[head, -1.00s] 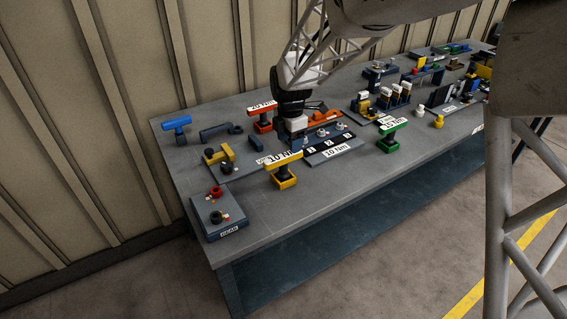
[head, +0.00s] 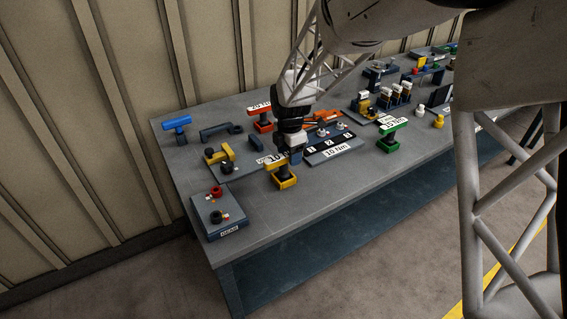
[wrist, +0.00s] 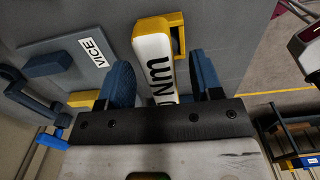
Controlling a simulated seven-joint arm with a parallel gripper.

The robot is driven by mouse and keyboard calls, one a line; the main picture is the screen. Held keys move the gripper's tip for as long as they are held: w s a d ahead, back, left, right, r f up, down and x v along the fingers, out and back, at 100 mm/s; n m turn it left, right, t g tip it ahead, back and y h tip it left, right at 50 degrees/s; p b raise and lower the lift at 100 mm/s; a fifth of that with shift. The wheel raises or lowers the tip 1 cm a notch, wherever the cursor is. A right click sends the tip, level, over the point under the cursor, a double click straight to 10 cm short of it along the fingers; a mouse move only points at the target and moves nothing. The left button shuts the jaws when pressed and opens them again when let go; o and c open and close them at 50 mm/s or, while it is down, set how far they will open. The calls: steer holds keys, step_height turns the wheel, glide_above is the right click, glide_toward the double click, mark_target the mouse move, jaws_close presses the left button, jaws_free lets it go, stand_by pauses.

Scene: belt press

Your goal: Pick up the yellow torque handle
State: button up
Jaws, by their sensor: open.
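The yellow torque handle (head: 284,180) stands upright in its yellow square base near the table's front left, its labelled top partly hidden by my gripper in the head view. In the wrist view, the handle's top (wrist: 155,52) with its white "Nm" label lies between my two blue fingers. My gripper (head: 292,158) is pointing down over the handle. It is open, with a finger on each side of the handle (wrist: 163,82) and a visible gap at least on the right side.
A vice plate (head: 222,165) with a yellow clamp is to the left. An orange handle (head: 262,120) stands behind, a green handle (head: 392,135) farther right. The front table edge is clear.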

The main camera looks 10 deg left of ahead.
steer(key=shift+f, duration=1.3)
jaws_close()
